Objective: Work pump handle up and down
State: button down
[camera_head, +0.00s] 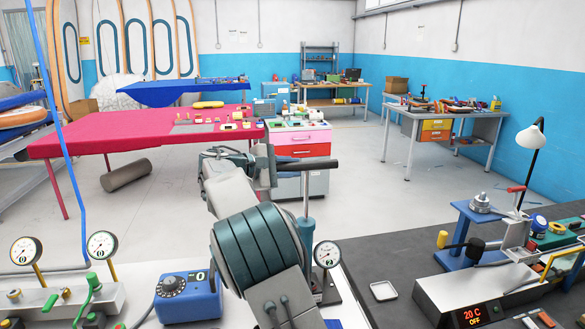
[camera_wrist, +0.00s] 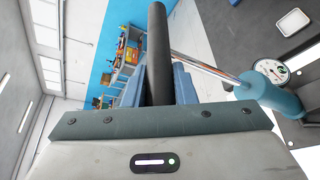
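The pump handle (camera_head: 318,164) is a black crossbar on top of a thin metal rod (camera_head: 306,196) that stands pulled out above the teal pump body (camera_head: 305,232). My gripper (camera_head: 264,162) is at the handle's left end. In the wrist view, the handle (camera_wrist: 158,50) runs between the two blue fingers, which sit close against both its sides, so my gripper (camera_wrist: 158,88) looks shut on it. The rod (camera_wrist: 208,66) and pump body (camera_wrist: 272,102) show to the right there. The pump's lower part is partly hidden by my arm in the head view.
A round gauge (camera_head: 327,254) stands beside the pump. A blue control box (camera_head: 188,298) and two gauges are at front left. A dark bench (camera_head: 395,262) at right holds a clamp press (camera_head: 470,232) and a lamp (camera_head: 531,136). A red-covered table (camera_head: 110,130) stands behind.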

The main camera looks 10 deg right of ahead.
notch_tip(320, 180, down, 10)
jog(key=b, duration=0.5)
jog(key=c, duration=1.2)
grip_release()
jog(key=shift+r, duration=0.1)
jog(key=b+v, duration=0.1)
jog(key=v, duration=1.3)
